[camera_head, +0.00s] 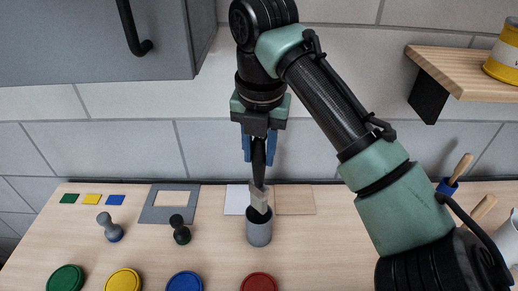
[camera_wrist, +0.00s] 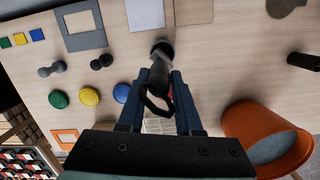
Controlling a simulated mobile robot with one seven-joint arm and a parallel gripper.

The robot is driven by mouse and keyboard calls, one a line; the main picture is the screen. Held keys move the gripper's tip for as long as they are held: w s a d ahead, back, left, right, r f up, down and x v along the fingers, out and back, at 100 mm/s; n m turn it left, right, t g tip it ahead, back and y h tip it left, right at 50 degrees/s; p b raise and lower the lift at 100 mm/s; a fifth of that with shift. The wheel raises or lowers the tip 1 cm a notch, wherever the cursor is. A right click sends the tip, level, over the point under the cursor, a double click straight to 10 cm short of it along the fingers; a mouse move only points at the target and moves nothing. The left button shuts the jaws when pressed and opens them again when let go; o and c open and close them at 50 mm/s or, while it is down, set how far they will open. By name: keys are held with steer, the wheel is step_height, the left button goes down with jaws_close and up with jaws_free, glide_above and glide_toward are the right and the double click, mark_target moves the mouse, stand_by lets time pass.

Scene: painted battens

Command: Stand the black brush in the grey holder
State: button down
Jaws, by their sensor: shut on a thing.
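The black brush (camera_head: 258,163) hangs nearly upright, slightly tilted, with its pale head down. My gripper (camera_head: 260,145), with blue fingers, is shut on its dark handle. The brush also shows between the fingers in the wrist view (camera_wrist: 157,79). The grey holder (camera_head: 259,231) stands upright on the worktop directly below. The brush's pale lower end overlaps the holder's mouth; I cannot tell how far it is inside. In the wrist view the holder's dark opening (camera_wrist: 164,47) shows just beyond the brush's end.
A grey frame (camera_head: 150,213), white and wooden panels (camera_head: 295,200) lie behind the holder. A black knobbed piece (camera_head: 181,232) and a grey one (camera_head: 111,228) stand left. Green, yellow, blue and red (camera_head: 259,283) lids lie in front. An orange chair (camera_wrist: 262,135) stands beside the table.

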mark_target(259, 185)
steer(key=shift+f+b, duration=1.3)
steer(key=shift+f, duration=2.4)
steer(key=c, duration=0.5)
jaws_free()
steer(key=r, duration=0.4)
steer(key=s+r, duration=0.1)
steer(key=r, duration=0.3)
steer(key=s+r, duration=0.1)
steer(key=r, duration=0.4)
steer(key=shift+d+p, duration=0.15)
steer(key=shift+p, duration=0.2)
steer(key=shift+f, duration=0.1)
